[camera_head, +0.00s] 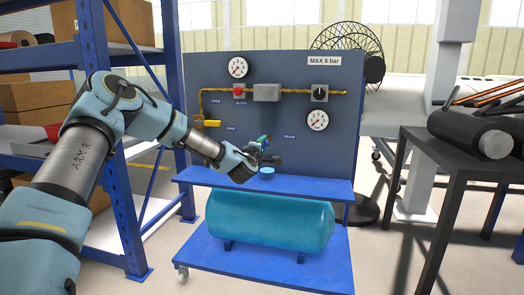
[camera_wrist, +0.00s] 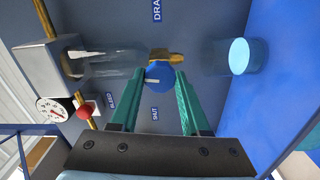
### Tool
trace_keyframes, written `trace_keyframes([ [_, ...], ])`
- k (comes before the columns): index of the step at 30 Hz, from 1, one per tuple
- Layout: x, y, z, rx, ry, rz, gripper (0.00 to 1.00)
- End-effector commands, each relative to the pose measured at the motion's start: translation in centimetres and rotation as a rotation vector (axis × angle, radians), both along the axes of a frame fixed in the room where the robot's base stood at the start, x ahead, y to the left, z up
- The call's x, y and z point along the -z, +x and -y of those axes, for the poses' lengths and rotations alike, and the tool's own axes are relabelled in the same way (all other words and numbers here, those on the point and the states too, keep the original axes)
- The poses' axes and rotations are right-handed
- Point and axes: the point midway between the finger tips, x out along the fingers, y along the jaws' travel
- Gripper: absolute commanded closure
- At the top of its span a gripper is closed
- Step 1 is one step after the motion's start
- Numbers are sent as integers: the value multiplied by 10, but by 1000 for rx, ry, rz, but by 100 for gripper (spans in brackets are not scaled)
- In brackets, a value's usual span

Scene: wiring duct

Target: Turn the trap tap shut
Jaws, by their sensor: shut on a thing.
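The trap tap is a round blue knob (camera_wrist: 160,73) with a short white mark and a brass stem, below a clear bowl (camera_wrist: 112,63) on the panel. In the wrist view it sits between the green fingertips of my gripper (camera_wrist: 160,84), which is shut on it. The white mark lies nearer the side of the SHUT label (camera_wrist: 155,113) than the DRAIN label (camera_wrist: 157,10). In the head view my gripper (camera_head: 262,148) is at the panel's middle and mostly hides the tap.
A blue-bottomed clear cup (camera_wrist: 239,56) stands on the blue shelf (camera_head: 310,185) below the tap. A red bleed button (camera_wrist: 84,112), grey box (camera_head: 266,92), gauges and a yellow-handled valve (camera_head: 207,123) are on the panel. A dark table (camera_head: 460,155) stands at right.

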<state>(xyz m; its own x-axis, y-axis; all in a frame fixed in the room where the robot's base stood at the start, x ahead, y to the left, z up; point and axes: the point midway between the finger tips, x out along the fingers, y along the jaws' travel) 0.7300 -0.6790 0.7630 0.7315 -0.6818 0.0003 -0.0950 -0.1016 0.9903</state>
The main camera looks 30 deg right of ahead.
Motion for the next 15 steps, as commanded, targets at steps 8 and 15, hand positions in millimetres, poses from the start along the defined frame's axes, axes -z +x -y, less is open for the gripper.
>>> trace_keyframes([
  [8,1,1,-1,-2,-87,-80,100],
  [15,1,1,-1,-2,-111,-105,100],
])
